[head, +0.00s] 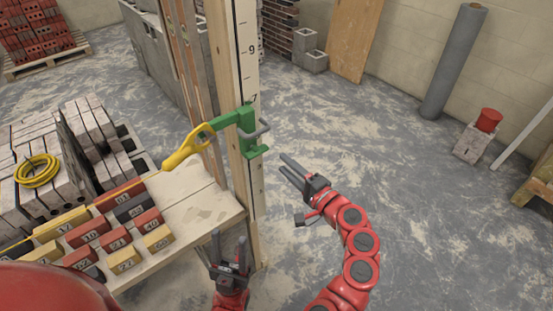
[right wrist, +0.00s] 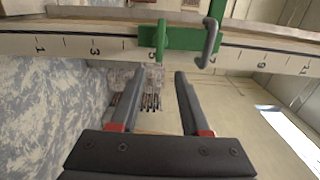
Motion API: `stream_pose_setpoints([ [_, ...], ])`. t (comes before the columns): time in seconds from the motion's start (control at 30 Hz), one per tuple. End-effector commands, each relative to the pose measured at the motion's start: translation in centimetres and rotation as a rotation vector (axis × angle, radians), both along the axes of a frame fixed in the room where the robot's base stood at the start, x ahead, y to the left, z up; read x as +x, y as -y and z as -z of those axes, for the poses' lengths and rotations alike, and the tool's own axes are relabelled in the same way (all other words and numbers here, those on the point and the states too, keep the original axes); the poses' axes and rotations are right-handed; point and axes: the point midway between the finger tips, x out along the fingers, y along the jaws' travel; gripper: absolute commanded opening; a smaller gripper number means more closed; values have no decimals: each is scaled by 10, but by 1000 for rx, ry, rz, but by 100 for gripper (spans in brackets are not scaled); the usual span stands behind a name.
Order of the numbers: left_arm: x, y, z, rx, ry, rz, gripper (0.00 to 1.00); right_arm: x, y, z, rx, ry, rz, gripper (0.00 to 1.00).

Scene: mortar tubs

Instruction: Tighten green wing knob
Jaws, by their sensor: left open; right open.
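A green clamp (head: 246,132) sits around the tall wooden post (head: 236,75) with black number marks. A bent grey bar (head: 262,131) sticks out on the clamp's right side; I cannot tell clearly which part is the wing knob. In the right wrist view the green clamp (right wrist: 178,38) and grey bar (right wrist: 211,42) lie ahead, beyond the fingertips. My right gripper (head: 284,163) is open and empty, to the right of and a little below the clamp, apart from it. My left gripper (head: 230,240) is open and empty, low in front of the post beside the bench edge.
A yellow-handled tool (head: 186,147) reaches left from the clamp. A grey roll (head: 453,62) and a red-topped block (head: 472,143) stand at the right.

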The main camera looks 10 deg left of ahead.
Motion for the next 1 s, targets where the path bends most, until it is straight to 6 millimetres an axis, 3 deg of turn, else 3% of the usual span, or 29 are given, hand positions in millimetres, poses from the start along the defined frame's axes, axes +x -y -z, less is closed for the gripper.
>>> stream_pose_setpoints([
  [0.23,0,0,12,0,0,0,50,-30,41,2,0,1,6,46],
  [0.43,0,0,17,0,0,0,50,-49,64,2,1,-1,3,46],
  [1.0,0,0,19,0,0,0,50,-57,73,1,-1,-1,-1,46],
])
